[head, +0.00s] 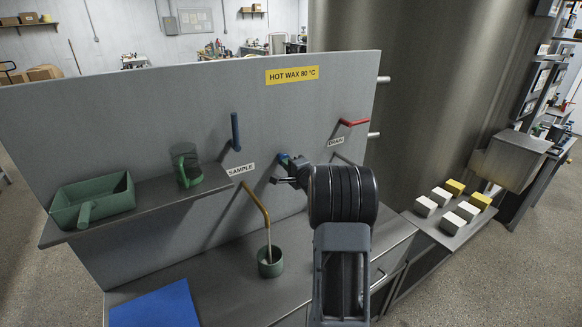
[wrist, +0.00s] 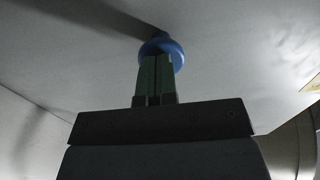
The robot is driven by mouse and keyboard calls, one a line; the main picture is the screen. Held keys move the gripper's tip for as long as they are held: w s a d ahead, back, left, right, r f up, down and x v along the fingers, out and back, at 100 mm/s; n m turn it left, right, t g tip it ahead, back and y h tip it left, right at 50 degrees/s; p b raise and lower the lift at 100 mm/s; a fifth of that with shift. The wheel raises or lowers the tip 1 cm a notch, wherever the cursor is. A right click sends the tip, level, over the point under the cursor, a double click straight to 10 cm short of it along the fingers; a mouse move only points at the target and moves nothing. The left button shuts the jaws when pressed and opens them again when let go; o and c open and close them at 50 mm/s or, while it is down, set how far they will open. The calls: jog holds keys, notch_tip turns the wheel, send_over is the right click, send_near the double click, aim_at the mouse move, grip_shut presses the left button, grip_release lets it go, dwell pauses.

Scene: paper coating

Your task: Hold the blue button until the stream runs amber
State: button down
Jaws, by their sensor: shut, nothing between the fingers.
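The blue button (head: 281,157) is on the grey panel, partly hidden by my gripper (head: 286,163). In the wrist view the blue button (wrist: 174,48) shows round behind the green fingertips (wrist: 157,60). The fingers are together with nothing between them. Their tips overlap the button and look in contact with it; how far it is pressed cannot be told. A brassy sample spout (head: 256,203) bends down from the panel. A thin pale, whitish stream (head: 269,241) runs from it into a green cup (head: 271,268). No clear amber shows in the stream.
A blue lever (head: 235,131) stands upright above the SAMPLE label; a red drain handle (head: 353,123) is at right. A blue mat (head: 155,306) lies front left. White and yellow blocks (head: 446,197) stand right.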

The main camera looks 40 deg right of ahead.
jog(key=shift+r, duration=0.35)
dwell(0.4)
jog(key=s, duration=1.4)
jog(key=shift+a+f+b, duration=0.35)
jog(key=shift+a+b, duration=0.05)
jog(key=shift+b, duration=0.05)
